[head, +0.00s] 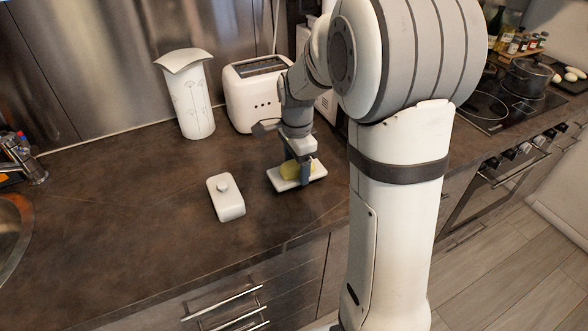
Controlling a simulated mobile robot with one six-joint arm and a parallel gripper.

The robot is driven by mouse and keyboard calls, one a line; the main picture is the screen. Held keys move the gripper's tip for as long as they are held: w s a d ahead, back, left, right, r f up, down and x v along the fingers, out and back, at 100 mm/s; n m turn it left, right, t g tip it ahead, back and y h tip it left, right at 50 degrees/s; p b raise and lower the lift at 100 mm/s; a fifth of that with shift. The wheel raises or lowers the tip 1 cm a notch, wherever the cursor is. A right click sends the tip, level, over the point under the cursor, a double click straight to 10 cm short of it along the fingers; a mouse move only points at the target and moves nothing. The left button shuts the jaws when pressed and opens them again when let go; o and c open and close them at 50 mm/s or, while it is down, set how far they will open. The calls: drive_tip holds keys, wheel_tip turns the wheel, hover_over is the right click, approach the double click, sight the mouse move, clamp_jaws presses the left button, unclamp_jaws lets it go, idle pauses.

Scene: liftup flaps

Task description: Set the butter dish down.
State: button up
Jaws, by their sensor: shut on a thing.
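The butter dish (316,174) is a white rectangular tray with a yellow block of butter (289,171) on it. It is in the middle of the head view, at or just above the brown counter. I cannot tell whether its underside touches the counter. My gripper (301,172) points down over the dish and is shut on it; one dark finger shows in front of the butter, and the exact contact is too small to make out.
A white toaster (247,99) and a tall white canister (194,105) stand at the back by the metal wall. A sink (12,232) is at the far left, a hob with a pot (526,78) at the right. The counter (130,225) around the lid is clear.

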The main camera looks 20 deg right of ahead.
drive_tip(key=shift+f, duration=0.9)
drive_tip(key=shift+f, duration=0.1)
drive_tip(key=o, duration=1.3)
